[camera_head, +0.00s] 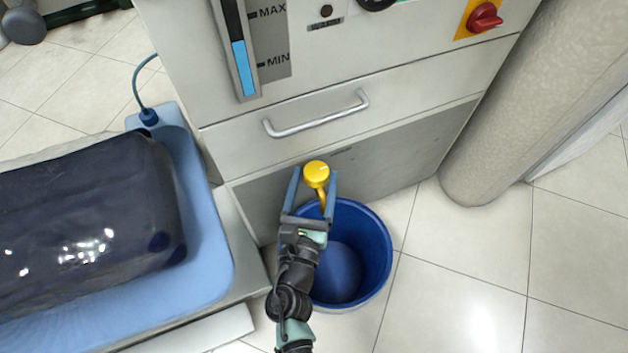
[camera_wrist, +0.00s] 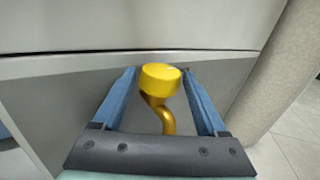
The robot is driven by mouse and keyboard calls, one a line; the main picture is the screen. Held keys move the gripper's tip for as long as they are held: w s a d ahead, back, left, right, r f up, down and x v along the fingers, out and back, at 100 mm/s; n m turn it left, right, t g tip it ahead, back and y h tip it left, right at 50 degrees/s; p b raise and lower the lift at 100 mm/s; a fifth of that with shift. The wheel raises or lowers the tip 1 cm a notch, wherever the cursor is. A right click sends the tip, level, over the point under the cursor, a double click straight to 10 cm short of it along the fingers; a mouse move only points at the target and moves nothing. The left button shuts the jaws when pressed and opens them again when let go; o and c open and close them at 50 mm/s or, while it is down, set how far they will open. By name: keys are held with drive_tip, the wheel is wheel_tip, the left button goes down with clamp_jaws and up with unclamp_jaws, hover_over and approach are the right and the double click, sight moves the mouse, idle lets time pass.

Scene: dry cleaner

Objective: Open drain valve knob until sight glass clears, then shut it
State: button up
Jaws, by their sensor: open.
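The drain valve knob (camera_head: 316,174) is a yellow round cap on the lower front of the grey machine. In the wrist view the knob (camera_wrist: 160,79) sits between my fingers, with a curved brass pipe (camera_wrist: 160,115) below it. My gripper (camera_head: 314,178) is open, one blue finger on each side of the knob. In the wrist view, gaps show between the knob and both fingers of my gripper (camera_wrist: 161,75). The sight glass (camera_head: 239,60) is a vertical tube at the upper left of the panel. Its blue liquid column stands above the MIN mark and below MAX.
A blue bucket (camera_head: 376,250) stands on the floor under the knob, partly behind my arm. A drawer handle (camera_head: 316,115) sticks out above the knob. An ironing board (camera_head: 205,262) with a dark wrapped bundle (camera_head: 85,220) is at left. A thick column (camera_head: 520,100) stands at right.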

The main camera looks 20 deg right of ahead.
drive_tip(key=c, duration=1.1)
drive_tip(key=shift+f+b, duration=0.1)
drive_tip(key=shift+b, duration=0.2)
